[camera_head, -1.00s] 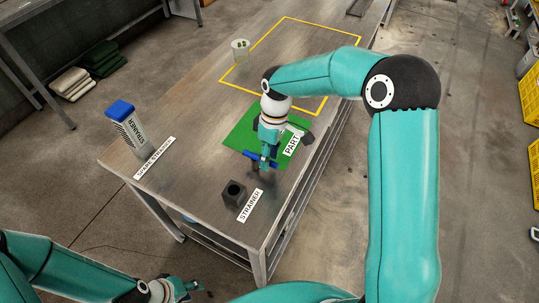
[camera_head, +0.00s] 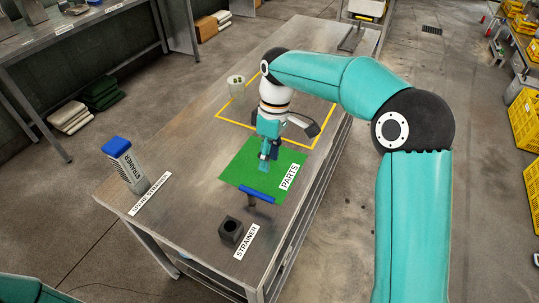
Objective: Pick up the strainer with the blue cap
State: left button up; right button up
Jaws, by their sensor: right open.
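The grey, box-shaped strainer with the blue cap (camera_head: 127,166) stands upright at the table's left edge, behind a label that appears to read SPARE STRAINER. A blue bar on a dark stem (camera_head: 257,194) is at the near edge of the green mat (camera_head: 236,172); I cannot tell what it is. My right gripper (camera_head: 265,161) points down over the mat, open, behind the blue bar and apart from it. It is well to the right of the blue-capped strainer. My left gripper is out of view.
A dark block with a round hole (camera_head: 231,230) sits at the near end by a STRAINER label (camera_head: 246,242). A clear cup (camera_head: 236,85) stands by a yellow outline (camera_head: 233,122). The wooden table (camera_head: 185,150) is bare between the blue-capped strainer and the mat.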

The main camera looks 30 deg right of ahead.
aim_at(119, 149)
jog(key=k, duration=1)
